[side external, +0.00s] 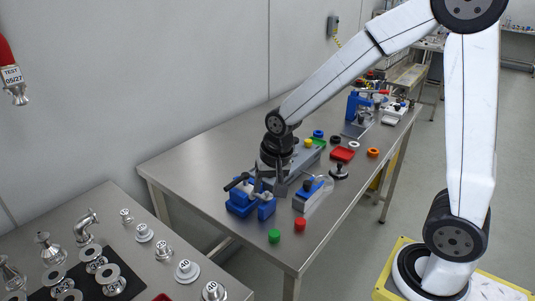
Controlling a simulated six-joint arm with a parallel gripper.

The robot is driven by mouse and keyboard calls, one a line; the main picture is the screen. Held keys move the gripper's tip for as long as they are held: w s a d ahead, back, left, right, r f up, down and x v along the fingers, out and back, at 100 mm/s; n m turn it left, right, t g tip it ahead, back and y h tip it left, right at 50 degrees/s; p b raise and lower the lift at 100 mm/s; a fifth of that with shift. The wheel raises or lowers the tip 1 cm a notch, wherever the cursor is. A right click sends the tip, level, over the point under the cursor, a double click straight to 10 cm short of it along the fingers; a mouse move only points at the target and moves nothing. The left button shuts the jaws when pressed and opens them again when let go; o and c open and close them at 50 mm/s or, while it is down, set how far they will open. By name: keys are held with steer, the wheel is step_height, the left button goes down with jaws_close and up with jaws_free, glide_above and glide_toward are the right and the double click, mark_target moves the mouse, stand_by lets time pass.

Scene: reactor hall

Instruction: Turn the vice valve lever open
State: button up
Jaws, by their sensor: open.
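A blue vice (244,207) stands near the left front of the steel table. A dark fitting with a black lever (236,182) sits at the top of the vice, with the lever slanting up to the right. The valve body is too small to make out clearly. My gripper (268,186) points down at the right side of the vice top, with its jaws open. I cannot tell whether a finger touches the lever. The gripper partly hides the fitting and the right part of the vice.
Right of the vice stand a blue-and-grey block (313,195) and a black knobbed piece (339,172). Green (274,236) and red (300,224) caps lie in front. A red tray (343,154) and several rings lie behind. A lower table (120,215) at left holds metal fittings.

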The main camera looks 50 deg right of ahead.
mark_target(233, 182)
steer(key=w+r+m, duration=0.3)
steer(key=w+m, duration=0.7)
steer(key=shift+d+r, duration=0.15)
steer(key=shift+r, duration=0.15)
steer(key=shift+f, duration=0.15)
steer(key=shift+x, duration=3.75)
steer(key=shift+c, duration=0.3)
jaws_close()
